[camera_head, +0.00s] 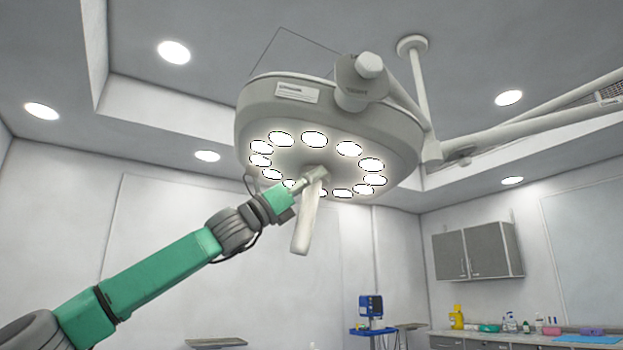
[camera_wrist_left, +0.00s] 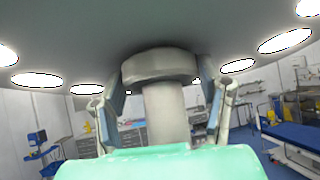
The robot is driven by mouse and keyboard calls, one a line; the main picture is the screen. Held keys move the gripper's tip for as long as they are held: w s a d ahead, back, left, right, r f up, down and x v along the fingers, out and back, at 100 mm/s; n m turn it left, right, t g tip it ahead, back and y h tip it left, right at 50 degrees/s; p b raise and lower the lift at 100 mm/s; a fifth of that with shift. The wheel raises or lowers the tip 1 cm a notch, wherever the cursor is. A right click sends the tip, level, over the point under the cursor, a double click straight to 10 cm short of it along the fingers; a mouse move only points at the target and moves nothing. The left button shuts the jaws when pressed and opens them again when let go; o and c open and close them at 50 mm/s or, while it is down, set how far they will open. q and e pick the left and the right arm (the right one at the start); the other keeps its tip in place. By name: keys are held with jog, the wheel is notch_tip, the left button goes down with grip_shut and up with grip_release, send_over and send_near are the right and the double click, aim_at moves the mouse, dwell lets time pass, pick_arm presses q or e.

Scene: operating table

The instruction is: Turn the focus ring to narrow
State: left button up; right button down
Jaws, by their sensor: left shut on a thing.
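The surgical lamp (camera_head: 268,112) hangs overhead with a circle of lit lamps on its underside. A pale handle (camera_head: 304,222) hangs from its middle, and it also shows in the left wrist view (camera_wrist_left: 166,112). The grey focus ring (camera_wrist_left: 158,65) sits at the top of the handle, against the lamp's underside. My left gripper (camera_head: 312,180) reaches up to the ring from the lower left. In the left wrist view its two fingers (camera_wrist_left: 160,85) stand on either side of the ring and are shut on it. In the head view the gripper mostly hides the ring. My right gripper is not in view.
The lamp's support arm (camera_head: 405,105) runs to a ceiling mount at the upper right. Wall cabinets (camera_head: 478,250) and a counter with bottles (camera_head: 510,323) stand at the right. A blue device (camera_head: 370,306) stands at the back.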

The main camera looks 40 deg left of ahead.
pick_arm(q)
jog(key=shift+f, duration=0.1)
jog(key=o, duration=1.2)
jog(key=v, duration=1.2)
jog(key=shift+w, duration=0.15)
jog(key=shift+a+f, duration=0.1)
jog(key=shift+a, duration=0.1)
